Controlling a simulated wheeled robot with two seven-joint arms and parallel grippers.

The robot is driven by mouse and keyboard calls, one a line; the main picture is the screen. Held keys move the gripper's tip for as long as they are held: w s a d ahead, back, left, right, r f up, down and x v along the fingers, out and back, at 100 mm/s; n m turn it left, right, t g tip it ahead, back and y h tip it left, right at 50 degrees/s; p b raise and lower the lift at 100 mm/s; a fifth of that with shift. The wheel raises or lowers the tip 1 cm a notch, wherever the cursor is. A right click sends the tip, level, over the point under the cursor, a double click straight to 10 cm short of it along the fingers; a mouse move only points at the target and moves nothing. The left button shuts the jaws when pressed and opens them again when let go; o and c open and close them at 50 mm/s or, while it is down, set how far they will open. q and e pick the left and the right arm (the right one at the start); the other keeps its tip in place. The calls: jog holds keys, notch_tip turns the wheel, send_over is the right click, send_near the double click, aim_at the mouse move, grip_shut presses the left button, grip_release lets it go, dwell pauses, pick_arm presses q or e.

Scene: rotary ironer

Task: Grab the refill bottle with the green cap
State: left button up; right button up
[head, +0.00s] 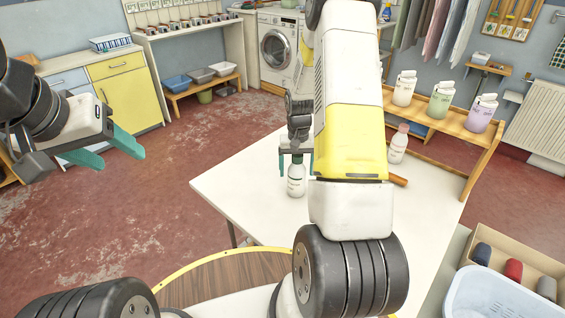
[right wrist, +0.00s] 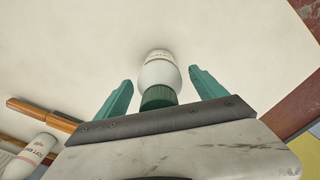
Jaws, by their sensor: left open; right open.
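The refill bottle with the green cap (right wrist: 160,72) is white with a label and stands on the white table. In the head view the bottle (head: 296,184) stands below my right gripper (head: 295,168). In the right wrist view the green cap lies between the two teal fingers of my right gripper (right wrist: 160,80), with a gap on each side. The right gripper is open and points down over the bottle. My left gripper (head: 119,157) is open and empty, off to the left above the floor.
A second white bottle (head: 397,150) with a pinkish cap stands on the white table (head: 240,190), partly behind my right arm. A brown wooden rod (head: 398,180) lies near it. A wooden shelf (head: 450,135) with several jugs stands behind. The table's left part is clear.

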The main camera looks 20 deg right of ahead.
jog(key=shift+f, duration=0.4)
jog(key=c, duration=1.5)
jog(key=shift+r, duration=0.1)
